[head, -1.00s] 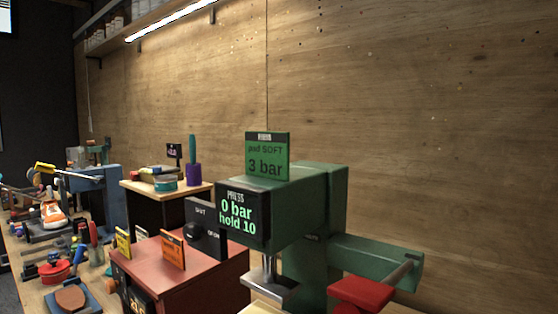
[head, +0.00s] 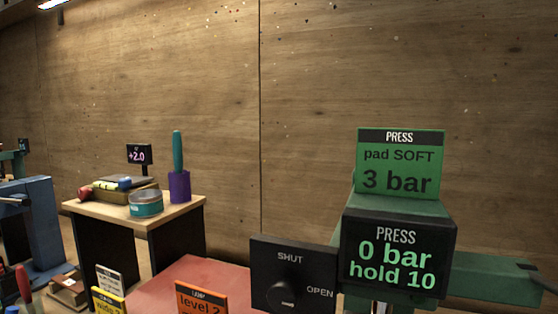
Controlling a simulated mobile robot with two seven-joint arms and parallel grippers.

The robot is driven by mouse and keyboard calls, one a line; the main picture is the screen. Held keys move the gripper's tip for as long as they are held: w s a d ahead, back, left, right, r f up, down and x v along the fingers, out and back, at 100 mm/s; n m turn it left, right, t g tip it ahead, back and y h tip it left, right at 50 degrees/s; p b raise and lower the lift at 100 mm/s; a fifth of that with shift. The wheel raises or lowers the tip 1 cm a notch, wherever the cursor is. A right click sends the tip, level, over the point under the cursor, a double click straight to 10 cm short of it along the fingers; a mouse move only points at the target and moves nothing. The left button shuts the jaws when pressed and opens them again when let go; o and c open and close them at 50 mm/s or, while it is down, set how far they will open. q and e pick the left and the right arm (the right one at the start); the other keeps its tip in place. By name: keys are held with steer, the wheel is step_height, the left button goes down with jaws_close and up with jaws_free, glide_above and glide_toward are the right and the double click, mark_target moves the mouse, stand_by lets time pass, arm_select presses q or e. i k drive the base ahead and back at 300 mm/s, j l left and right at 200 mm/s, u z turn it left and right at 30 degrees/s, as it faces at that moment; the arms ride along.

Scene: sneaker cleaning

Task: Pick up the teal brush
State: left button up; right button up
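An upright teal handle (head: 178,152) rises from a purple cup-like piece (head: 179,187) at the right end of a small wooden-topped stand (head: 177,211). It looks like the teal brush. I cannot tell whether the purple part is a holder or part of the brush, and no bristles show. Neither of my grippers is in the head view.
A red box top (head: 190,280) lies between.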

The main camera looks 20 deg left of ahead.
mark_target(177, 141)
steer(key=j+z, duration=0.15)
steer(key=j, duration=0.25)
steer(key=k+j+z, duration=0.15)
steer(key=j, duration=0.25)
steer(key=j+z, duration=0.15)
steer(key=j, duration=0.3)
steer(key=k+j+z, duration=0.15)
steer(key=j, duration=0.2)
steer(key=j+z, duration=0.1)
steer(key=j, duration=0.3)
steer(key=k+j+z, duration=0.15)
steer(key=j, duration=0.2)
